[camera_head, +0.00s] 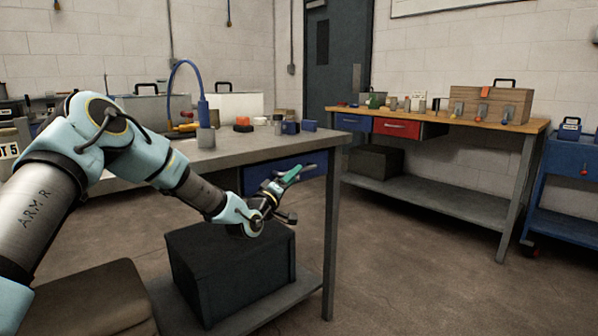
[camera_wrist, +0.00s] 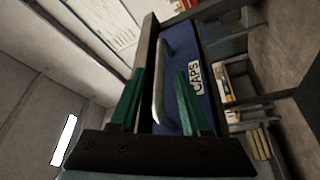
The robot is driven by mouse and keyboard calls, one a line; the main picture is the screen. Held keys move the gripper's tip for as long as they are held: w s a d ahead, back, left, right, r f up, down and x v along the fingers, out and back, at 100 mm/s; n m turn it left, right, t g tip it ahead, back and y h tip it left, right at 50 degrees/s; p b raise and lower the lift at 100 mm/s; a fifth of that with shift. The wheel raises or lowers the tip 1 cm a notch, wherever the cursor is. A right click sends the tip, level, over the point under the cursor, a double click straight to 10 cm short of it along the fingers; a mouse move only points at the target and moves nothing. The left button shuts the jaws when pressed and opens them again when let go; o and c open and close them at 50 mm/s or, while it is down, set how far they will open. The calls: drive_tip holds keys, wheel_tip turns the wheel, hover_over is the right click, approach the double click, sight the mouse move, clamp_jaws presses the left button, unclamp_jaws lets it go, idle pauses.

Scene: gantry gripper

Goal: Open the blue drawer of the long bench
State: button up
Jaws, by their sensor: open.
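The blue drawer (camera_head: 272,176) sits under the top of the near grey bench (camera_head: 236,152), partly hidden behind my gripper (camera_head: 282,183). The drawer looks shut. In the wrist view the blue drawer front (camera_wrist: 187,58) carries a white label reading CAPS and a silver bar handle (camera_wrist: 160,82). My gripper (camera_wrist: 160,92) is open, with its two green fingers on either side of the handle in the picture. A gap shows between the handle and each finger; I cannot tell how deep the handle lies between them.
A dark box (camera_head: 232,270) stands on the bench's lower shelf, below my gripper. The bench leg (camera_head: 330,240) is to the right. A wooden-topped bench (camera_head: 450,122) with a red drawer (camera_head: 397,128) and another blue drawer (camera_head: 352,122) stands behind. Open floor lies between them.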

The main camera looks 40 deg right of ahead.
drive_tip(key=shift+x, duration=2.05)
clamp_jaws()
